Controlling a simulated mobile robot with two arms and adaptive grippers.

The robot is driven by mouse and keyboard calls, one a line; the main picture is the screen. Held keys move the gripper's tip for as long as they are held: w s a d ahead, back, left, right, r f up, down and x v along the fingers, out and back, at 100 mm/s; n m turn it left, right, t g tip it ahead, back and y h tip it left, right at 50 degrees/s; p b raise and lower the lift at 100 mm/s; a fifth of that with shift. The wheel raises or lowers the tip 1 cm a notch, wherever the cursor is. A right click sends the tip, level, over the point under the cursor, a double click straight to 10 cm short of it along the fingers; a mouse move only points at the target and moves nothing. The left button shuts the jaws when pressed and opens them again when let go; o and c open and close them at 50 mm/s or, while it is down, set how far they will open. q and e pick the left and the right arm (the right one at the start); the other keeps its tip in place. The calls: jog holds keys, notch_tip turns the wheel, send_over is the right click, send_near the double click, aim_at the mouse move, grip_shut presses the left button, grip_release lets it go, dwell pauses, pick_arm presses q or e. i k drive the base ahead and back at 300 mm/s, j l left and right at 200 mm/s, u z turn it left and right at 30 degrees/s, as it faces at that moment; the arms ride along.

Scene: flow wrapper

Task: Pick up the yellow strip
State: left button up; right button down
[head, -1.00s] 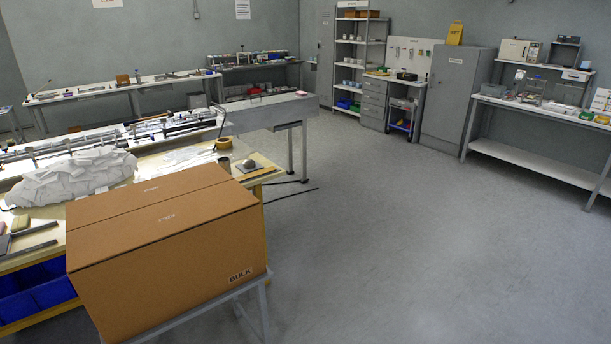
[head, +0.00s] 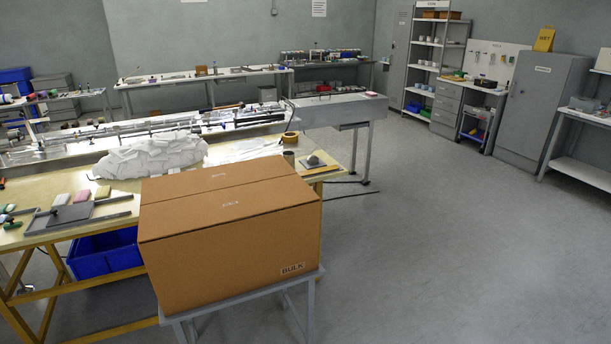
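I cannot make out a yellow strip for certain in the head view. A roll of tan tape (head: 290,138) stands at the table's right part. Neither of my grippers is in view.
A large cardboard box marked BULK (head: 232,245) stands on a grey stand (head: 312,290) in front of the table. A blue bin (head: 105,256) sits under the table. A white crumpled heap (head: 152,157) lies on it. The floor (head: 450,260) at right is clear.

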aim_at(312, 171)
jog(key=i+l+u, duration=0.25)
jog(key=i+l, duration=0.4)
jog(key=i, duration=0.15)
jog(key=i+l+u, duration=0.25)
jog(key=i+l, duration=0.45)
